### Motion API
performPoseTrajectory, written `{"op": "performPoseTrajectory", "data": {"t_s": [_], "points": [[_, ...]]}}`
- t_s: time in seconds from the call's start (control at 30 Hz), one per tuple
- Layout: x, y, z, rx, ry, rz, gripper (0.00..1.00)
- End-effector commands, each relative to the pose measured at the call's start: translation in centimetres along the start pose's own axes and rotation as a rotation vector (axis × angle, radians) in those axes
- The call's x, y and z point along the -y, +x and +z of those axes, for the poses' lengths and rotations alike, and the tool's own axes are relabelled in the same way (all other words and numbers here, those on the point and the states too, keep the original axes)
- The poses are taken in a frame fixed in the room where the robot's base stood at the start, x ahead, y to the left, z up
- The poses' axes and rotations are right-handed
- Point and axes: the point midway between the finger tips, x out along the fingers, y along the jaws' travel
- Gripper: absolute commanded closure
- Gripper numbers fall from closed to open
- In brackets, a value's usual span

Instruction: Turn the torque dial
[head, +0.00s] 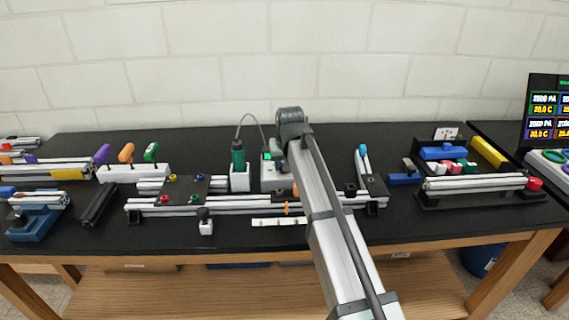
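A white control box (271,181) with a small lit green spot on top stands on the black bench top behind the extrusion frame. I cannot make out a torque dial on it; my arm covers its right side. A green electric screwdriver (238,155) with a cable stands upright in a white holder (240,181) just left of the box. My gripper (279,161) is over or just behind the box, mostly hidden by my own wrist and arm. Its fingers do not show clearly, so I cannot tell whether it touches anything.
The aluminium extrusion frame (240,205) runs across the bench front, with a white strip (279,221) before it. A white rack with coloured handles (133,172) stands left. A black tray of coloured blocks (460,192) stands right. A white brick wall closes the back.

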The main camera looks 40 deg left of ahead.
Motion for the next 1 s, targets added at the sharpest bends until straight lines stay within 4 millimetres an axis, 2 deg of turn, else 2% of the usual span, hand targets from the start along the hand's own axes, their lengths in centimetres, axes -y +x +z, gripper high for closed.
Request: {"op": "performPoseTrajectory", "data": {"t_s": [0.33,0.8,0.83,1.0], "points": [[0.07,-0.02,-0.03,0.000,0.116,0.048,0.95],[0.06,-0.02,-0.03,0.000,0.131,0.054,0.95],[0.06,-0.02,-0.04,0.000,0.130,0.054,0.64],[0.05,-0.01,-0.02,0.000,0.130,0.054,0.48]]}}
